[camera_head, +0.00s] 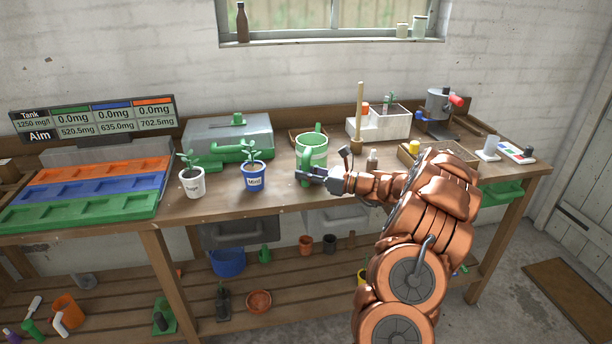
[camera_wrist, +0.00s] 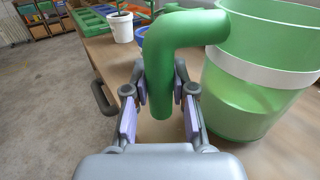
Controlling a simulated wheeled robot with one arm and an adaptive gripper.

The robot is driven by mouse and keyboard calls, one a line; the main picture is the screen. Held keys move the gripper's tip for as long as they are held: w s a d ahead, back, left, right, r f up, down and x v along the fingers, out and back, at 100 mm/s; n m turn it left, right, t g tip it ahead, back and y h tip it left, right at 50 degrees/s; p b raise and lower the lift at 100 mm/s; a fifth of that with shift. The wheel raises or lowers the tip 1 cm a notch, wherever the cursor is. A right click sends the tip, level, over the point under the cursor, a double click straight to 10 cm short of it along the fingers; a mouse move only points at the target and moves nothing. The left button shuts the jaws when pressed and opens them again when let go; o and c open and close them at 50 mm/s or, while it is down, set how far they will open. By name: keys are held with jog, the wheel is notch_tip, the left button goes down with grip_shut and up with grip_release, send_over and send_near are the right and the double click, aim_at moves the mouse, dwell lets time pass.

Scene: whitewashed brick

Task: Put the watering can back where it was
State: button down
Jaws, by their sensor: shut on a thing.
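The watering can (camera_head: 318,150) is green with a pale band around its body. In the wrist view the handle (camera_wrist: 160,95) passes down between the finger pads of my gripper (camera_wrist: 160,80), and the can's body (camera_wrist: 240,100) stands just to the right. I cannot tell whether its base touches the bench top.
A white pot (camera_head: 192,183) and a blue pot (camera_head: 254,178) with plants stand left of the can. Coloured trays (camera_head: 90,190) fill the left end.

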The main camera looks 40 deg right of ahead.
jog(key=shift+f, duration=0.6)
jog(key=shift+f, duration=0.25)
jog(key=c, duration=1)
grip_release()
jog(key=shift+o, duration=0.2)
jog(key=shift+r, duration=0.15)
jog(key=shift+s+d, duration=0.2)
jog(key=shift+s, duration=0.05)
jog(key=b+v, duration=0.1)
jog(key=v, duration=1)
jog(key=shift+s+b, duration=0.2)
jog(key=shift+b, duration=0.2)
